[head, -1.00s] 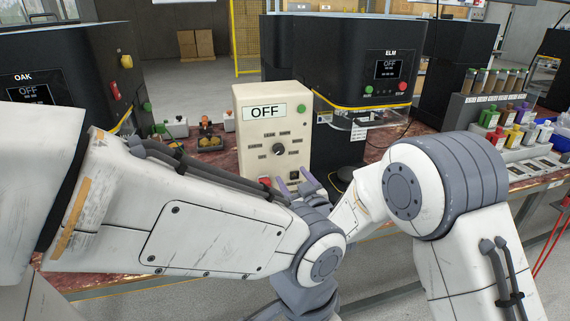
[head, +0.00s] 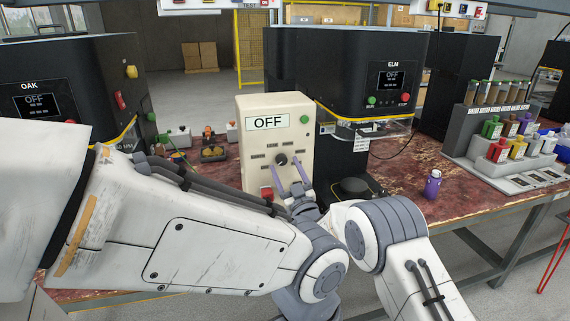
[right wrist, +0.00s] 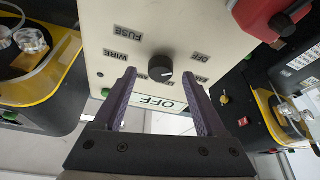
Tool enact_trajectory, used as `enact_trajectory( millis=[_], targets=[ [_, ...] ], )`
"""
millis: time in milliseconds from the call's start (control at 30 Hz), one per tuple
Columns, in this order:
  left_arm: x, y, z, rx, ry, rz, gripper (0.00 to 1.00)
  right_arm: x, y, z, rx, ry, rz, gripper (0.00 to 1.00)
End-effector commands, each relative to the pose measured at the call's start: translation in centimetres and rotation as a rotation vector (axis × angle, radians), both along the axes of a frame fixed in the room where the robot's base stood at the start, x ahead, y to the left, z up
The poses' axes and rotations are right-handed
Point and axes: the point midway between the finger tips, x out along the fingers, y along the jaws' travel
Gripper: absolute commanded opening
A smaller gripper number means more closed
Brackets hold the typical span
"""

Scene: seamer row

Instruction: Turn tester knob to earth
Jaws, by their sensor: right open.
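The cream tester box (head: 245,150) stands on the bench with its display reading OFF. Its dark round knob (head: 281,159) is on the front face, ringed by small labels. My right gripper (head: 291,172) is open, its purple fingers in front of the knob. In the right wrist view the tester appears upside down. The knob (right wrist: 160,70) sits between the open fingertips of the gripper (right wrist: 164,78), with gaps at both sides. FUSE, WIRE and OFF labels are readable there; others are partly hidden by the fingers. My left gripper is out of view.
The black ELM machine (head: 340,60) stands behind the tester at right, the OAK machine (head: 50,70) at left. A purple bottle (head: 432,184) stands on the red-brown bench (head: 400,195). A rack with coloured bottles (head: 475,130) is further right. A red part (right wrist: 265,18) protrudes from the tester.

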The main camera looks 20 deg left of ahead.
Motion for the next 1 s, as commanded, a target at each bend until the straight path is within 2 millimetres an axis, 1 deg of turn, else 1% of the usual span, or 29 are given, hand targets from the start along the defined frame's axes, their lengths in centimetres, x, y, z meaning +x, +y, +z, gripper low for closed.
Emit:
enact_trajectory(
  millis=[200,500,533,567,600,667,700,733,767,1000],
  targets=[
    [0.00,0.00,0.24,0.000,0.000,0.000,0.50,1.00,0.91,0.54,0.000,0.000,0.000,0.73],
    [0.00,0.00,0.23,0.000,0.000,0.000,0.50,1.12,1.01,0.57,-0.001,0.001,0.000,0.73],
    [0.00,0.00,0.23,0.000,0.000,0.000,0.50,1.12,1.01,0.57,-0.001,0.001,0.000,0.66],
    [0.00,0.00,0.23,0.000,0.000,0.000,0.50,1.12,0.99,0.56,-0.001,0.001,0.000,0.54],
    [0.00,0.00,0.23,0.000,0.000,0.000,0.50,1.12,0.99,0.56,-0.001,0.001,0.000,0.39],
    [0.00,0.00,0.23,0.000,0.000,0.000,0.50,1.13,0.98,0.57,-0.001,0.001,0.000,0.16],
    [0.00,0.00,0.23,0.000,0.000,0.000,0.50,1.12,0.97,0.57,-0.001,0.001,0.000,0.01],
    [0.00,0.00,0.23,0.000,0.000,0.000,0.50,1.12,0.97,0.57,-0.001,0.001,0.000,0.00],
    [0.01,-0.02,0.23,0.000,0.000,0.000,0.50,1.17,0.57,0.60,-0.001,0.002,-0.001,0.00],
    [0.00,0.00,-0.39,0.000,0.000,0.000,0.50,1.14,0.87,0.40,0.021,0.013,-0.003,0.00]
  ],
)
